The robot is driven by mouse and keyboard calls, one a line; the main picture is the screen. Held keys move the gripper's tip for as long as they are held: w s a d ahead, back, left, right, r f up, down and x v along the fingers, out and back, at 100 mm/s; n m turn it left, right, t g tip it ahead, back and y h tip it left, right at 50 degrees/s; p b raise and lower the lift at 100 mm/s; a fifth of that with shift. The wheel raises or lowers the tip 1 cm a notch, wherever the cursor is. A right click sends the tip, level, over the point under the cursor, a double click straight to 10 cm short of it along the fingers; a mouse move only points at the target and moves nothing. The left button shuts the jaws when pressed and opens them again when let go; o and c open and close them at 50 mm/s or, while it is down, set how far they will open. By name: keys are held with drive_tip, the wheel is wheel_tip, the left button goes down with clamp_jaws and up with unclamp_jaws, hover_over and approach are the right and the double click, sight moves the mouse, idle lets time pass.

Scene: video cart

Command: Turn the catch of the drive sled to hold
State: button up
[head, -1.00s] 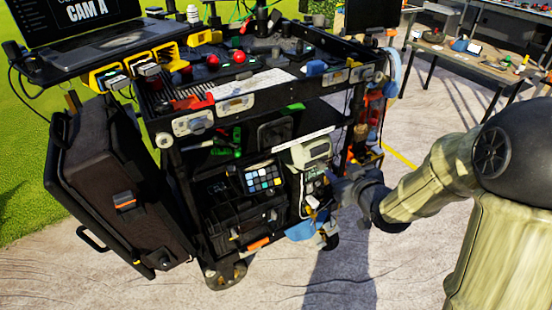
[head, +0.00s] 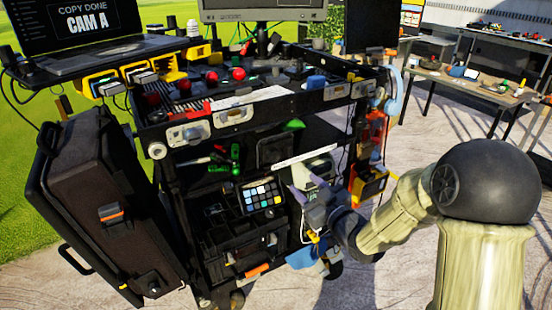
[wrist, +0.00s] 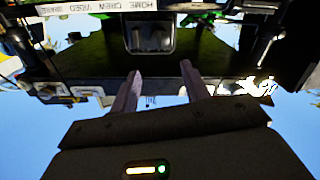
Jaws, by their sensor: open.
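My gripper (head: 306,184) is at the front of the cart's middle opening, by the white label strip (head: 305,156). In the wrist view its two greyish-purple fingers (wrist: 160,70) stand apart with nothing between them. That view is upside down. Beyond the fingertips is a dark, rounded box (wrist: 150,36); it appears to be the dark square unit (head: 275,144) on the shelf in the head view. I cannot tell for sure whether it is the drive sled. No catch can be made out, nor how one is set.
Yellow holders with drives (head: 140,75) stand at the cart's upper left, below the laptop (head: 88,30). A black case (head: 100,195) leans at the left.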

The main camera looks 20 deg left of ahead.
sight(275, 157)
drive_tip(key=x, duration=1.5)
drive_tip(key=shift+w+a, duration=0.25)
drive_tip(key=c, duration=0.7)
